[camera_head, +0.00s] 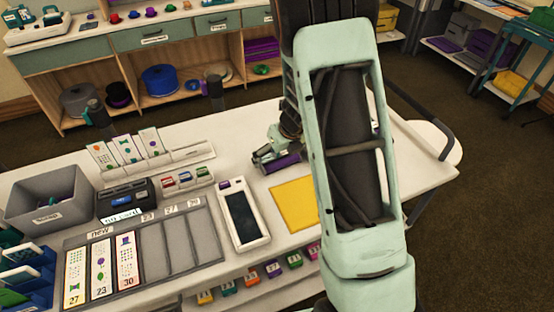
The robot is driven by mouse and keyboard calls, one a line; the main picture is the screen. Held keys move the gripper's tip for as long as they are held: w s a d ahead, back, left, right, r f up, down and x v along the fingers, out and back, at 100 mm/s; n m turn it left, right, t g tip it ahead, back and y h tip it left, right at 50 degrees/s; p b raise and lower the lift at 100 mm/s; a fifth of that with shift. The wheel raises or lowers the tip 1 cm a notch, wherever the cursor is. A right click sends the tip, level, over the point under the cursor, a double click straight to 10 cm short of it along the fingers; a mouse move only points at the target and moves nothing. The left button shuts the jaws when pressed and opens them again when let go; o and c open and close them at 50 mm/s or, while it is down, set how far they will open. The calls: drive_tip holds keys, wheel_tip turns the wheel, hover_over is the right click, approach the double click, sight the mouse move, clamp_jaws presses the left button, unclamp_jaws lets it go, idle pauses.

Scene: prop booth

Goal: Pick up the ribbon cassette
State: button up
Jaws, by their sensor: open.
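A small purple piece (284,162) lies on the white table just beyond the yellow sheet; it looks like the ribbon cassette, but it is too small and partly covered to be sure. My gripper (268,155) is low over the table at its left end, very close to it or around it. The gripper is open. My pale green arm hides the table to the right, and I cannot tell whether the fingers touch the purple piece.
A yellow sheet (293,204) and a white handheld device (243,216) lie nearer. To the left are a card tray (182,238), a black box (124,197), a grey bin (48,194) and a white card rack (190,155). Shelves (150,105) stand behind.

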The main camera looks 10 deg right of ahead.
drive_tip(key=shift+c, duration=0.4)
drive_tip(key=c, duration=0.9)
drive_tip(key=shift+w, duration=0.1)
drive_tip(key=shift+r, duration=0.25)
drive_tip(key=r, duration=0.1)
drive_tip(key=r+p, duration=0.1)
drive_tip(key=r, duration=0.1)
drive_tip(key=shift+a+r+p, duration=0.3)
drive_tip(key=shift+p, duration=0.1)
drive_tip(key=s+a+r, duration=0.1)
drive_tip(key=r, duration=0.1)
drive_tip(key=s+a+r+p, duration=0.2)
drive_tip(key=r, duration=0.1)
drive_tip(key=shift+s+a+r, duration=0.25)
drive_tip(key=shift+r, duration=0.05)
drive_tip(key=shift+s+a+r+p, duration=0.55)
drive_tip(key=shift+s+a, duration=0.45)
drive_tip(key=shift+a, duration=0.05)
drive_tip(key=shift+s+a+r+p, duration=0.55)
drive_tip(key=shift+s+a+p, duration=0.05)
drive_tip(key=shift+s+a, duration=0.45)
drive_tip(key=shift+s+a+r+p, duration=0.55)
drive_tip(key=shift+s+a, duration=0.4)
drive_tip(key=shift+a, duration=0.1)
